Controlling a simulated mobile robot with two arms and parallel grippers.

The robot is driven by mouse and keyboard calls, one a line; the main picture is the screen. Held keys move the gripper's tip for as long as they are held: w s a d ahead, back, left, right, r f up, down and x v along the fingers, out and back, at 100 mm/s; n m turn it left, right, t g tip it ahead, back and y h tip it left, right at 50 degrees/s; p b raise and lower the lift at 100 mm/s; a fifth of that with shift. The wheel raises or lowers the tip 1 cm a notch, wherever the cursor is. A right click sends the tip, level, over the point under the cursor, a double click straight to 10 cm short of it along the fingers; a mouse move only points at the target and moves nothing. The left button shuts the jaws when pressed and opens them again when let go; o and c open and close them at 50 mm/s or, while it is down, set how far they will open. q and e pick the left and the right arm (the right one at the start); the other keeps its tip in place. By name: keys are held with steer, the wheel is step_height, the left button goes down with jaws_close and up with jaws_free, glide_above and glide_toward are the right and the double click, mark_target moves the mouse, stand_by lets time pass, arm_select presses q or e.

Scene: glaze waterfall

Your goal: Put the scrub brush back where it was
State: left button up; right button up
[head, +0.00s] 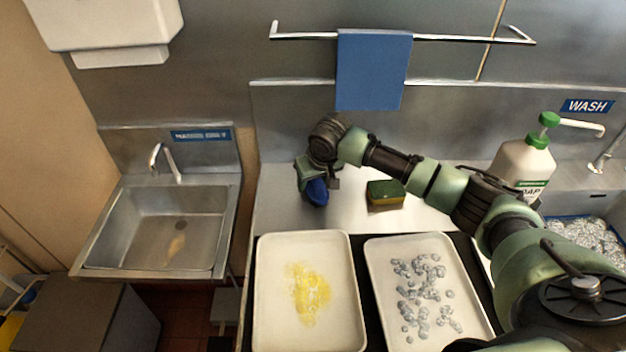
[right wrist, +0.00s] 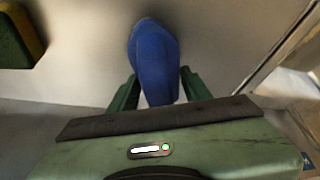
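A blue object (head: 317,190), which looks like the scrub brush, is at the back of the steel counter, left of the sponge. My right gripper (head: 318,178) points down at it. In the right wrist view the blue brush (right wrist: 154,58) lies between the two green fingers of my right gripper (right wrist: 158,84). The fingertips appear to press on its sides. Whether the brush rests on the counter or is just above it, I cannot tell. My left gripper is not in view.
A yellow-green sponge (head: 386,194) lies right of the brush. Two white trays, one with yellow bits (head: 268,330) and one with grey pieces (head: 385,335), stand in front. A soap bottle (head: 522,165) is at right. A hand sink (head: 132,232) is left. A blue towel (head: 373,70) hangs behind.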

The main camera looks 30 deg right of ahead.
steer(key=shift+o, duration=1.1)
steer(key=shift+r, duration=0.2)
steer(key=b+v, duration=0.1)
steer(key=v, duration=1.1)
